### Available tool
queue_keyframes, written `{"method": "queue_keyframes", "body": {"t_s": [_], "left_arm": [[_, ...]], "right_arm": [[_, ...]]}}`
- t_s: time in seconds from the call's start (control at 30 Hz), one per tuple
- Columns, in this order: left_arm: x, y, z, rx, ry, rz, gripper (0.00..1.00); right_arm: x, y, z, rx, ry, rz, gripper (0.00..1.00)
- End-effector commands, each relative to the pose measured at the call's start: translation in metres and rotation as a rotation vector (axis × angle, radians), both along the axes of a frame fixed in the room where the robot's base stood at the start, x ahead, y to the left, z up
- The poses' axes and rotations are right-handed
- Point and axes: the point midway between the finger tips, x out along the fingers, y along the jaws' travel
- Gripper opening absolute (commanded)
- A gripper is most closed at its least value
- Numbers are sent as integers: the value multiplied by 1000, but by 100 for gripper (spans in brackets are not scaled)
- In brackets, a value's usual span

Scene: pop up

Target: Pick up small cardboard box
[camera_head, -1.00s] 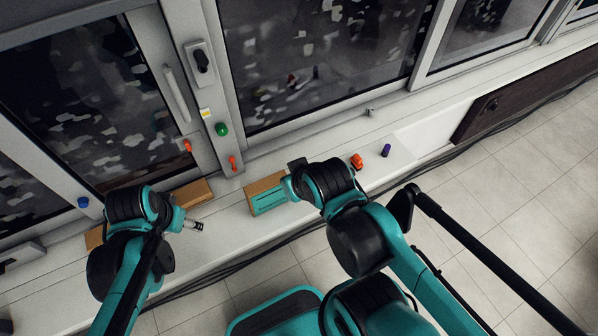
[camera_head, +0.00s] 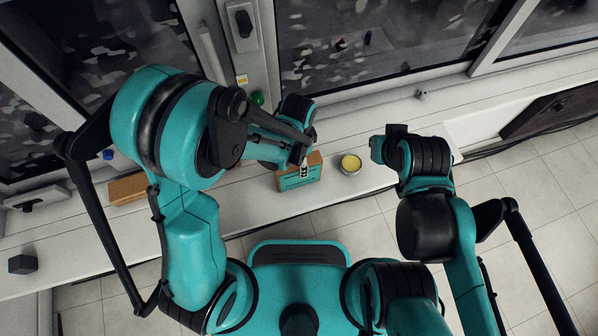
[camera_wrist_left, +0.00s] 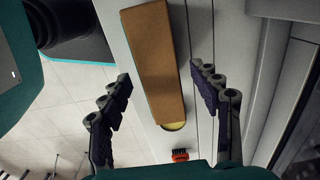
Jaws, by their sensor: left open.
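A cardboard box (camera_head: 299,177) with a teal front face stands on the white sill below the window. My left gripper (camera_head: 303,158) is right over it, and my left arm hides part of its top. In the left wrist view, the brown top of the box (camera_wrist_left: 155,62) runs between the two dark fingers of my left gripper (camera_wrist_left: 163,95). The fingers are open, with a visible gap on each side of the box. My right arm hangs over the sill to the right; its fingers do not show.
Another brown cardboard box (camera_head: 128,188) lies on the sill to the left, partly behind my left arm. A round yellow-topped tin (camera_head: 350,164) stands just right of the teal-faced box. A red object (camera_wrist_left: 180,155) shows in the left wrist view. The window frame rises behind.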

Motion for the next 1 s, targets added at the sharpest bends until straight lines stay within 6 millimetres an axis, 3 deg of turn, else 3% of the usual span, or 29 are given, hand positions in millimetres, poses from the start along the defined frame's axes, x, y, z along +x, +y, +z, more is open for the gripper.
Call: {"method": "queue_keyframes", "body": {"t_s": [0.03,0.17,0.4,0.67,1.0], "left_arm": [[0,1,-14,0,0,1,63],[0,1,-31,0,0,1,63],[0,1,-31,0,0,1,63],[0,1,-31,0,0,1,0],[0,1,-28,-1,0,1,0]], "right_arm": [[0,0,-10,0,0,0,0],[0,0,-17,0,0,0,0],[0,0,-16,0,0,0,0],[0,0,-16,0,0,0,0],[0,0,-14,0,0,0,0]]}}
